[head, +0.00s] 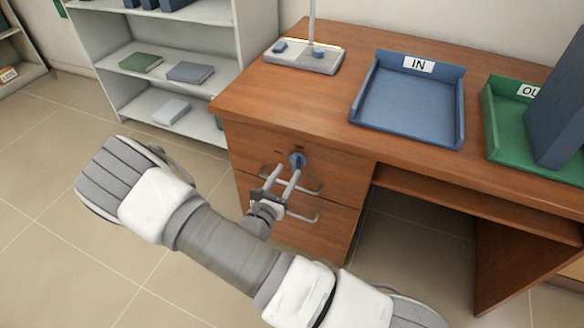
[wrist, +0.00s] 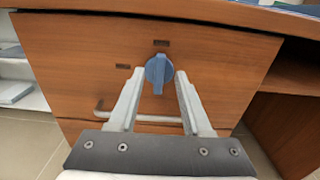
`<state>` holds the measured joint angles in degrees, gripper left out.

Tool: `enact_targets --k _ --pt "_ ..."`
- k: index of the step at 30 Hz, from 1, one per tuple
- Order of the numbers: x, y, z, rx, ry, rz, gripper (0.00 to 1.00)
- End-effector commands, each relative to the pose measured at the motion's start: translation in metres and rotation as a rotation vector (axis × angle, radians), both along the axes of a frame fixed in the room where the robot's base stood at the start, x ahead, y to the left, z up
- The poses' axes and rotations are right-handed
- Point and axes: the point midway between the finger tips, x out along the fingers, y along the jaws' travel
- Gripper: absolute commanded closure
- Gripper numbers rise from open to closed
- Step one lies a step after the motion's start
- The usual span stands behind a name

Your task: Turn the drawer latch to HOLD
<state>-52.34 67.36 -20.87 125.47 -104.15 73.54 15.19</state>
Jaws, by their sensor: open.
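The drawer latch (head: 298,160) is a blue round knob with a raised grip, on the front of the desk's top drawer. In the wrist view the latch (wrist: 158,72) shows its grip standing upright. One small dark label (wrist: 161,43) is above it and another (wrist: 123,66) is to its left; I cannot read either. My gripper (head: 284,176) is open in front of the drawer. In the wrist view its fingertips (wrist: 159,74) are at either side of the latch, with gaps visible; I cannot tell how deep they reach around it.
A drawer handle (wrist: 140,117) runs below the latch, behind my fingers. A lower handle (head: 305,217) is beneath it. On the desk are a blue IN tray (head: 408,137), a green tray (head: 505,150) and a lamp base (head: 310,62). A grey shelf (head: 160,65) stands at left.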

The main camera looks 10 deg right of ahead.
Motion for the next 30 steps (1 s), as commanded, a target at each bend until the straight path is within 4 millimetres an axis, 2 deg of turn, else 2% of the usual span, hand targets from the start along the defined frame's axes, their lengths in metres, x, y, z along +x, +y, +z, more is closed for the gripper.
enact_targets --k 3,7,19,27,30 --pt "0.016 -0.012 -0.002 0.000 -0.002 -0.002 0.51" --pt "0.027 -0.020 -0.001 0.001 -0.001 -0.001 0.51" --pt "0.033 -0.024 0.000 -0.001 0.001 0.000 0.51" --pt "0.033 -0.024 0.000 -0.001 0.001 0.000 1.00" --pt "0.033 -0.024 0.000 -0.001 0.001 0.000 1.00"
